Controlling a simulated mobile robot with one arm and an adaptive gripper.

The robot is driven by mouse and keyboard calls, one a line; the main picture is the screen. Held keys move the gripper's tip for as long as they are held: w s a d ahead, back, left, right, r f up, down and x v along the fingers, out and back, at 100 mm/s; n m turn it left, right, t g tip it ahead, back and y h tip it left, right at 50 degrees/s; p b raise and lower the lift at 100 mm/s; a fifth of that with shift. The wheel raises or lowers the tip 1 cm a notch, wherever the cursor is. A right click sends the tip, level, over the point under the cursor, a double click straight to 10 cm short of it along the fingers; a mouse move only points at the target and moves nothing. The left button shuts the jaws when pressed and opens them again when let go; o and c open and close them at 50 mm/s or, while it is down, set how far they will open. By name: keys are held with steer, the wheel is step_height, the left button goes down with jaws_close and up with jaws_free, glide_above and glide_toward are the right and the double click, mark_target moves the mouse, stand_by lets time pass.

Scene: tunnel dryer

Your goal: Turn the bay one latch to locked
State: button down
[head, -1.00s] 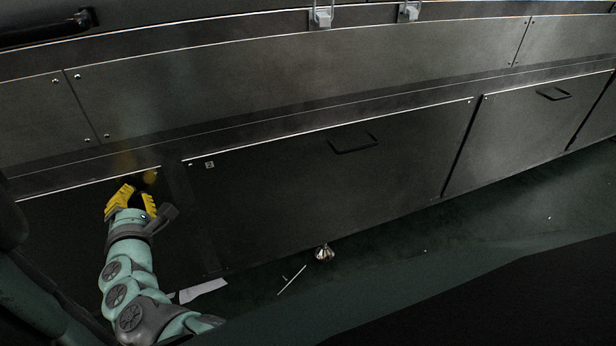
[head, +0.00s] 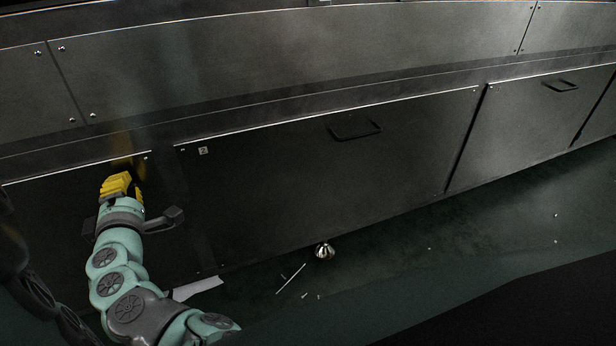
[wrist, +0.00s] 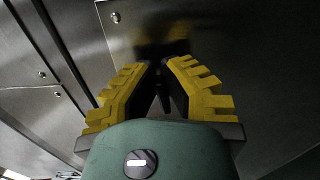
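My gripper (head: 120,174) has yellow fingers and is at the upper part of the dark left-hand panel (head: 60,205) in the head view. In the wrist view my gripper (wrist: 161,62) points at a dark metal panel (wrist: 225,30); its fingers lean towards each other with a narrow gap between the tips. A small dark piece (wrist: 161,78) shows in that gap; I cannot tell whether it is the latch or whether the fingers touch it. No latch or lock mark can be made out clearly, and the gripper hides part of the left panel.
A wide panel to the right has a small label (head: 203,150), seemingly a 2, and a black handle (head: 355,130). Another handle (head: 561,86) is farther right. A shiny metal piece (head: 324,251), a thin stick (head: 290,278) and a white sheet (head: 197,288) lie on the floor.

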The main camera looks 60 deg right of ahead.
mark_target(107, 134)
steer(key=shift+s+d+f+m+b, duration=0.15)
steer(key=shift+f+m+b, duration=0.2)
steer(key=shift+m, duration=0.35)
steer(key=c, duration=1.1)
jaws_free()
steer(key=shift+r, duration=0.2)
steer(key=shift+r, duration=0.1)
step_height(107, 134, up, 7)
steer(key=shift+r, duration=0.2)
steer(key=shift+w+r, duration=0.2)
steer(key=shift+r, duration=0.4)
steer(key=shift+s+r, duration=0.15)
steer(key=shift+r, duration=0.45)
steer(key=shift+o, duration=0.2)
